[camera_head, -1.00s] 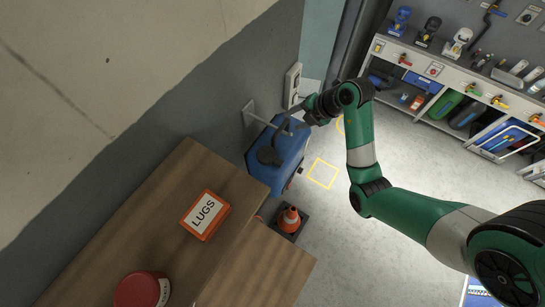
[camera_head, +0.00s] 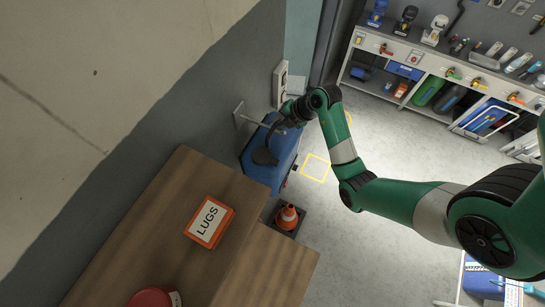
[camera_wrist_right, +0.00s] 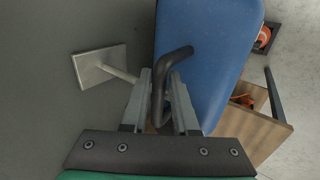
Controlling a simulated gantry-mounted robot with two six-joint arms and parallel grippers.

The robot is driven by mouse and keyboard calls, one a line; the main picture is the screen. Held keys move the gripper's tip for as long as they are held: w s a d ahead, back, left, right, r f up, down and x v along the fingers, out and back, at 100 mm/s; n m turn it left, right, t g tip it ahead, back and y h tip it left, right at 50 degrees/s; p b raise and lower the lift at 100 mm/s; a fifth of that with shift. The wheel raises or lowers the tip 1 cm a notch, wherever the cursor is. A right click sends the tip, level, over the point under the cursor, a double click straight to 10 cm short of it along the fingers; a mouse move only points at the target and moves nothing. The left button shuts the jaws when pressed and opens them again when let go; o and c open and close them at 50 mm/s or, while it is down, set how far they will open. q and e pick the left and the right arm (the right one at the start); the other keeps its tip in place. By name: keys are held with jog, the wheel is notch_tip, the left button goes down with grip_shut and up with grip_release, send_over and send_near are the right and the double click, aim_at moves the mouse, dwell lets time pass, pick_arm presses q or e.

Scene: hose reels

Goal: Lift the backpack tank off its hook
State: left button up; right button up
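The blue backpack tank (camera_head: 270,165) hangs against the grey wall beside a pale wall hook (camera_head: 240,115). A dark curved handle (camera_head: 264,157) stands out from its upper face. The tank fills the top of the right wrist view (camera_wrist_right: 208,50), with the hook's square plate and rod (camera_wrist_right: 100,66) to the left. My right gripper (camera_head: 268,126) is at the tank's upper end. In the wrist view its fingers (camera_wrist_right: 160,85) lie on either side of the dark handle (camera_wrist_right: 178,58), with a narrow gap showing. My left gripper is out of view.
A wooden cabinet (camera_head: 160,220) with an orange LUGS box (camera_head: 209,221) and a red tin (camera_head: 152,298) stands in front left. An orange cone (camera_head: 287,217) is beside the tank. Clear floor with a yellow square (camera_head: 316,168) lies to the right; a workbench (camera_head: 420,65) is behind.

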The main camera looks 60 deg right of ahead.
grip_shut()
dwell(1.0)
jog(key=shift+w+r, duration=0.1)
jog(key=shift+r, duration=0.05)
